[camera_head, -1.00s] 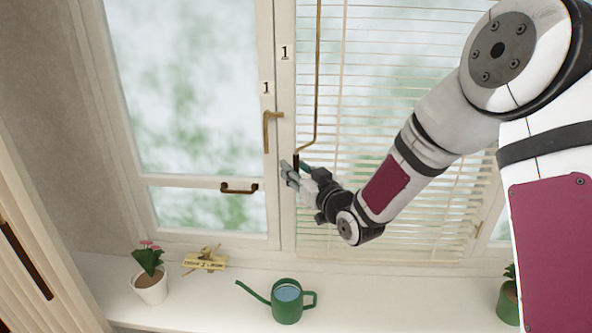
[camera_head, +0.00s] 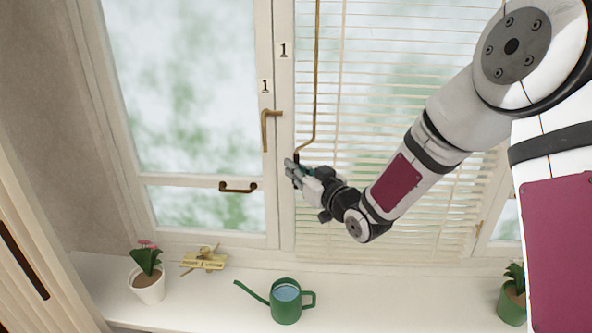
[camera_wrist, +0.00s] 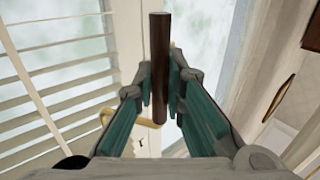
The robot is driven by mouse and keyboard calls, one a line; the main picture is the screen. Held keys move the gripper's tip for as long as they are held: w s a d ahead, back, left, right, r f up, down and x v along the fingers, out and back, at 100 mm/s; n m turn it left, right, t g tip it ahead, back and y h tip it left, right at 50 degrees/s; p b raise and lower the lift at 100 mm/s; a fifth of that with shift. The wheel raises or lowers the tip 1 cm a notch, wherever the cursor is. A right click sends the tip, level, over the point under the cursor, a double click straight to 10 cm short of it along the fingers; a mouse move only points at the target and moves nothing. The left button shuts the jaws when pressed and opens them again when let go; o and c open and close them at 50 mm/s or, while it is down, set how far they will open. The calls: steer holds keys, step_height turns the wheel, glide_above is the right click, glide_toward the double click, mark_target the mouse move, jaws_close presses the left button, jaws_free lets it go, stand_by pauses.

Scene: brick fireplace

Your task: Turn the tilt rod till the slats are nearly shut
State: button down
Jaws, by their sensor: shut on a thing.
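The tilt rod (camera_head: 317,75) is a thin brass-coloured rod that hangs in front of the blind, with a cranked bend near its lower end. Its dark brown handle (camera_wrist: 159,70) stands between my fingers in the wrist view. My gripper (camera_head: 291,170) is shut on this handle at the left edge of the blind. In the head view the fingers hide most of the handle. The slats (camera_head: 400,130) of the white blind are open, with clear gaps that show the pale green outdoors between them.
On the sill stand a green watering can (camera_head: 286,303), a potted flower (camera_head: 149,284), a small yellow model (camera_head: 204,259) and a green pot (camera_head: 511,303).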

steer(key=d+n+g+y+b, duration=0.7)
steer(key=n+g+b, duration=0.2)
steer(key=g, duration=0.6)
steer(key=shift+s+n+g, duration=0.25)
steer(key=shift+n+g, duration=0.05)
steer(key=shift+n, duration=0.9)
steer(key=shift+d+r, duration=0.1)
steer(key=shift+d, duration=0.05)
steer(key=c, duration=1.6)
jaws_free()
steer(key=shift+c, duration=0.2)
